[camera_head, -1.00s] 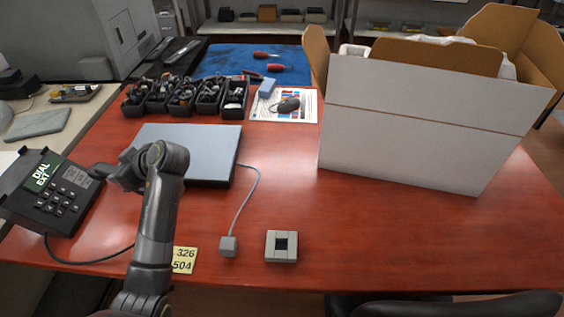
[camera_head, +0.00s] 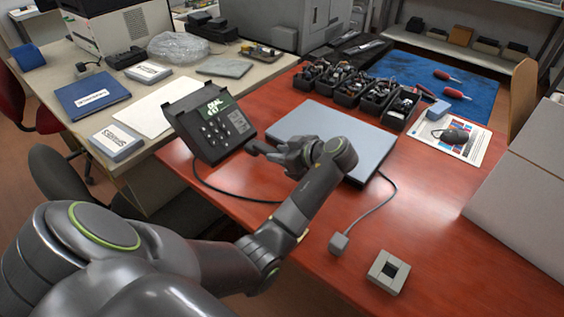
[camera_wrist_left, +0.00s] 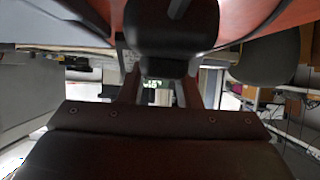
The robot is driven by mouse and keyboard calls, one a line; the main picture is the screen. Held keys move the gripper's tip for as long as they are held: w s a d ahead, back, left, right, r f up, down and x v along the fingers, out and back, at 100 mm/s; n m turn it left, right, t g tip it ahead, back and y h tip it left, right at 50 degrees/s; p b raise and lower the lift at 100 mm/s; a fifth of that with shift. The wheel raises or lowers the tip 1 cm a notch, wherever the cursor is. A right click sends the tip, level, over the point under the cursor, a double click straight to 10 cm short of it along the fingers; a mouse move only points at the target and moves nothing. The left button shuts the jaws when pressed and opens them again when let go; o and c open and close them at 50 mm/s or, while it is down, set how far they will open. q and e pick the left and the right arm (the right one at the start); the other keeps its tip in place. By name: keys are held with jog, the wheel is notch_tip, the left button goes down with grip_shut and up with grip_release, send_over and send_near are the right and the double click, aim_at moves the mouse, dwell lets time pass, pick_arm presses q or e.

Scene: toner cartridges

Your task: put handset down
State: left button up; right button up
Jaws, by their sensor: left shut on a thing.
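The black desk phone (camera_head: 205,138) with its lit "DIAL" screen stands tilted at the left edge of the red table. No handset lies on the visible part of its cradle. My left gripper (camera_head: 262,150) is just right of the phone, above the table. It is shut on a dark thing, which I take to be the handset (camera_wrist_left: 172,30); in the left wrist view it fills the top middle, between the fingers. In the head view the handset is mostly hidden by the gripper. A black cord (camera_head: 215,188) runs from the phone under my arm. My right gripper is not in view.
A grey laptop-like slab (camera_head: 330,125) lies behind my left wrist. Black parts bins (camera_head: 345,85) stand behind it. A grey cable box (camera_head: 339,243) and a square holder (camera_head: 388,271) lie near the front. A white box (camera_head: 530,190) stands at the right.

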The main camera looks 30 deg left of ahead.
pick_arm(q)
jog(key=shift+f, duration=1.75)
jog(key=shift+f, duration=0.15)
jog(key=o, duration=1.1)
jog(key=shift+c, duration=0.2)
